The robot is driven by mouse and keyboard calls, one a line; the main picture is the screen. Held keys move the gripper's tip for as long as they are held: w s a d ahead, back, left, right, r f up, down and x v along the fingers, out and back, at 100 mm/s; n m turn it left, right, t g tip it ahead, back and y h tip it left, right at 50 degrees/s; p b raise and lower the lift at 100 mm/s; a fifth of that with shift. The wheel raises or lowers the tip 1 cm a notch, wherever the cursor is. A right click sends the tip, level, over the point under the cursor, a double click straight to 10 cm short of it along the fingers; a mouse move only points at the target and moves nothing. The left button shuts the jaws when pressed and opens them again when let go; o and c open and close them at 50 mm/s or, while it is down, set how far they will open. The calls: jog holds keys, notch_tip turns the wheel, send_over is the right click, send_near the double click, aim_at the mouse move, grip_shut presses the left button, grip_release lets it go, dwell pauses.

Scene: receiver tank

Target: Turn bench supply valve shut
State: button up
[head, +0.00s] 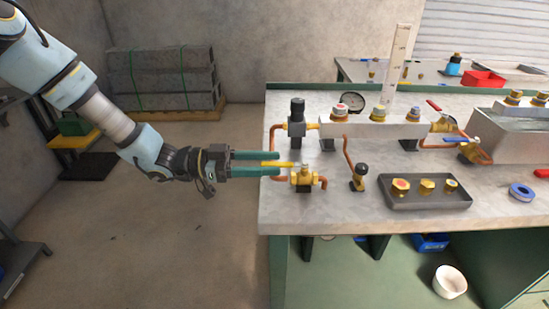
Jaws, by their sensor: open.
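A brass valve (305,179) with a yellow lever (286,164) sits on copper pipe near the left front of the bench; I take it as the bench supply valve. The lever points left, roughly in line with the pipe. My gripper (279,163) comes in from the left with its two teal fingers apart. The free end of the lever lies between the fingers in this view, one finger above and one below it. I see a gap on both sides, and cannot tell whether either finger touches it.
A dark regulator (297,118) stands just behind the valve, and a small elbow fitting (358,177) is to its right. A grey tray (425,200) holds brass caps. A red lever (433,105) and a blue lever (455,139) are further right. The floor left of the bench is clear.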

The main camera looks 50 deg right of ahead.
jog(key=shift+x, duration=1)
grip_shut()
dwell(0.8)
